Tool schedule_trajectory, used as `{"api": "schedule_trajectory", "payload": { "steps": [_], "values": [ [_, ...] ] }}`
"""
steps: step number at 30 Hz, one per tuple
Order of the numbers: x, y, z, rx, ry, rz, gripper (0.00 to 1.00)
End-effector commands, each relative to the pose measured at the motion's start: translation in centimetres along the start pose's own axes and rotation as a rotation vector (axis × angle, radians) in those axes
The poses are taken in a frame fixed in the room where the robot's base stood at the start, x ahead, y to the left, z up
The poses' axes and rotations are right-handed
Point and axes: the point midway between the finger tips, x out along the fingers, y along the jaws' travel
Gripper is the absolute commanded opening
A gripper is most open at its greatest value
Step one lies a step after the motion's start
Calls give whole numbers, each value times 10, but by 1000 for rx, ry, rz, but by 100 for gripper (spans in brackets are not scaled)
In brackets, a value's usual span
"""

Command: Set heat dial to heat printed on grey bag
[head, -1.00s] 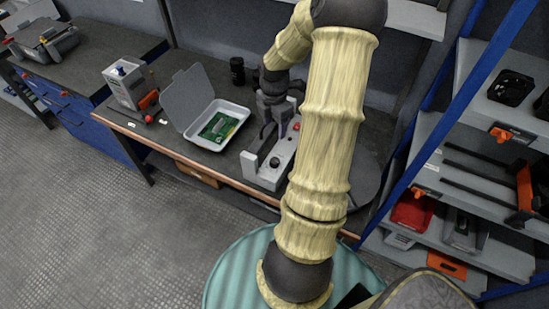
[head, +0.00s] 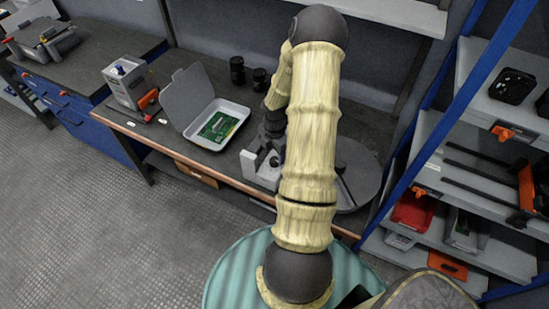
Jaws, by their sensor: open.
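A light grey device (head: 262,176) stands at the bench's front edge. My arm hides much of it, including the dark round knob and red button seen earlier. My dark gripper (head: 264,152) is over this device; its fingers are small and partly hidden, and it appears open with nothing held. I cannot tell whether it touches the device. A grey box with a blue knob (head: 125,83) stands on the bench further left. I cannot make out a grey bag or any printed heat value.
An open grey case (head: 193,104) with a green circuit board (head: 219,126) lies left of the device. Two dark cylinders (head: 237,70) stand behind. A dark round plate (head: 358,178) lies right of my arm. A blue-framed shelf rack (head: 446,105) stands at the right.

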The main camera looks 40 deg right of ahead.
Motion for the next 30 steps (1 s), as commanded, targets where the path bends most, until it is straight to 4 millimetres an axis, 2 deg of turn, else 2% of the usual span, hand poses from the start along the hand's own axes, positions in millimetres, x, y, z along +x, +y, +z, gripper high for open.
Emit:
{"api": "schedule_trajectory", "payload": {
  "steps": [1, 6, 16, 17, 21, 24, 30],
  "values": [
    [10, 0, -2, -2, 2, -3, 55],
    [29, 0, -1, -3, 0, -1, 55],
    [33, 0, -1, -2, 0, 0, 55],
    [33, 0, -1, -2, 0, 0, 53],
    [33, 0, -1, -2, 0, 0, 26],
    [33, 1, -1, -2, 0, 1, 10],
    [33, 1, -1, 4, 0, 1, 11]
  ]
}}
